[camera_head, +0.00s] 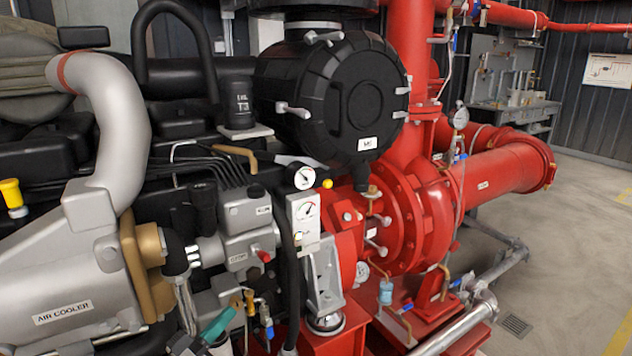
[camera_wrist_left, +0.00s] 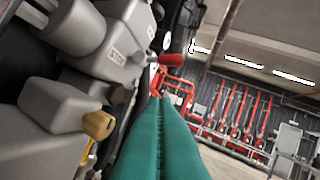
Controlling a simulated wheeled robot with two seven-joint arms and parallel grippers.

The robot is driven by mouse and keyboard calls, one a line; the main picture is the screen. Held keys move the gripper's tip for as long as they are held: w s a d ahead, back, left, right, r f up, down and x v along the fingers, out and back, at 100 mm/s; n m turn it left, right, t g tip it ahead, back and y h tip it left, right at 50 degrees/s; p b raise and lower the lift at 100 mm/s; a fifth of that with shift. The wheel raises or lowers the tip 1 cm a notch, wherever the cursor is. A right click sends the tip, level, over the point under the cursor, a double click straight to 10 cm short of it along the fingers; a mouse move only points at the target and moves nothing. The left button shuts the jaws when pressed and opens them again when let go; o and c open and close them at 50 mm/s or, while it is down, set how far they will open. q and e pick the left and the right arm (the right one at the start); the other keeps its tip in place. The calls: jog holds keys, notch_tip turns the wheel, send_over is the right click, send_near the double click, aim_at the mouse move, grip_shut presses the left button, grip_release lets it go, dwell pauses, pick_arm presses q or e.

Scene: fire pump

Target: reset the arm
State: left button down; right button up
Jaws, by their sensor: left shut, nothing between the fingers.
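My left gripper (camera_head: 232,308) shows at the bottom of the head view, left of centre, in front of the engine. Its teal fingers are closed together with nothing between them. In the left wrist view the fingers (camera_wrist_left: 158,100) point up the middle of the picture, and their tips appear just below a red knob (camera_wrist_left: 172,60). The same red knob (camera_head: 264,256) sits on a grey block in the head view, above and right of the fingertips. I cannot tell whether the fingers touch anything. My right gripper is not in view.
A silver air cooler (camera_head: 65,270) is at the left. A panel with gauges (camera_head: 304,208) stands right of the grey block. A brass-coloured knob (camera_wrist_left: 98,124) is left of the fingers. Red pump pipes (camera_head: 500,172) fill the middle right. Open floor (camera_head: 590,230) lies at the right.

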pick_arm(q)
jog(key=s+d+f+n+g+y, duration=0.25)
jog(key=s+f+y, duration=0.25)
jog(key=f+y, duration=0.3)
jog(key=s+a+f+m+g+y, duration=0.1)
jog(key=s+f+g, duration=0.25)
jog(key=s, duration=0.55)
jog(key=s+a+f+m+g+y, duration=0.1)
jog(key=s+f+g+y, duration=0.2)
jog(key=s, duration=0.5)
jog(key=s+a+f+g, duration=0.1)
jog(key=s+f+g, duration=0.3)
jog(key=s, duration=0.5)
notch_tip(320, 180, down, 20)
jog(key=g+p, duration=0.3)
jog(key=p, duration=0.1)
jog(key=s+a+f+p, duration=0.3)
jog(key=s+f, duration=1)
jog(key=s, duration=0.4)
jog(key=shift+f+m+g+y+p, duration=0.3)
jog(key=shift+f+m+g, duration=0.05)
jog(key=shift+g, duration=0.05)
